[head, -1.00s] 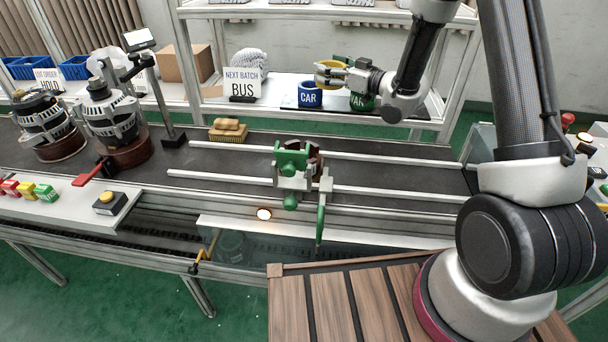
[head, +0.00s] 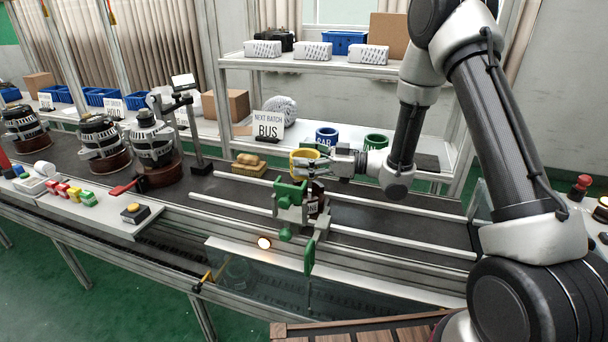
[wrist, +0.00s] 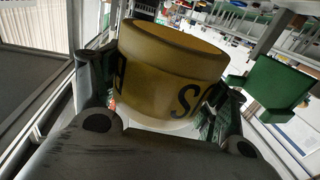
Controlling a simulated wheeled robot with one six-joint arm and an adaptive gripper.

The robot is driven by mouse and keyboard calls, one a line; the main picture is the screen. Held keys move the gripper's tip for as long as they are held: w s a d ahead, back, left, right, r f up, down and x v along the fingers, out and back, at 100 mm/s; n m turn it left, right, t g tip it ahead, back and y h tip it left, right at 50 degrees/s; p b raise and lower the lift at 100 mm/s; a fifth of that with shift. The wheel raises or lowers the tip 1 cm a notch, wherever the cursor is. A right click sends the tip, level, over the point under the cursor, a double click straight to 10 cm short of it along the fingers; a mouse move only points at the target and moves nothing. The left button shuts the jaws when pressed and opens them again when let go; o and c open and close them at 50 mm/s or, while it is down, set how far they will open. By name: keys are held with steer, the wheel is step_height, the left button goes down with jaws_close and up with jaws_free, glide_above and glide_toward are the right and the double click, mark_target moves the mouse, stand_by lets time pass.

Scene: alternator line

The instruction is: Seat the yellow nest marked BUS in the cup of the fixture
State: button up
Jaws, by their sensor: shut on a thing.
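The yellow nest (head: 301,159) is a short ring-shaped cup with dark letters on its side. It fills the middle of the wrist view (wrist: 170,65), where only part of the lettering shows. My gripper (head: 318,162) is shut on it, with a finger on each side. The nest is held in the air, above and a little behind the green and grey fixture (head: 291,203) on the conveyor. A green part of the fixture shows at the right of the wrist view (wrist: 272,88). The inside of the fixture's cup is hidden in the head view.
A blue nest (head: 326,137) and a green nest (head: 375,141) stand on the rear shelf, beside the NEXT BATCH BUS sign (head: 268,125). A tan brush-like block (head: 249,165) lies left of the fixture. Two white rails run along the belt. Alternators (head: 153,145) stand further left.

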steer(key=shift+f, duration=1.95)
steer(key=shift+f, duration=0.45)
steer(key=shift+f, duration=0.15)
steer(key=o, duration=1.1)
steer(key=shift+c, duration=0.2)
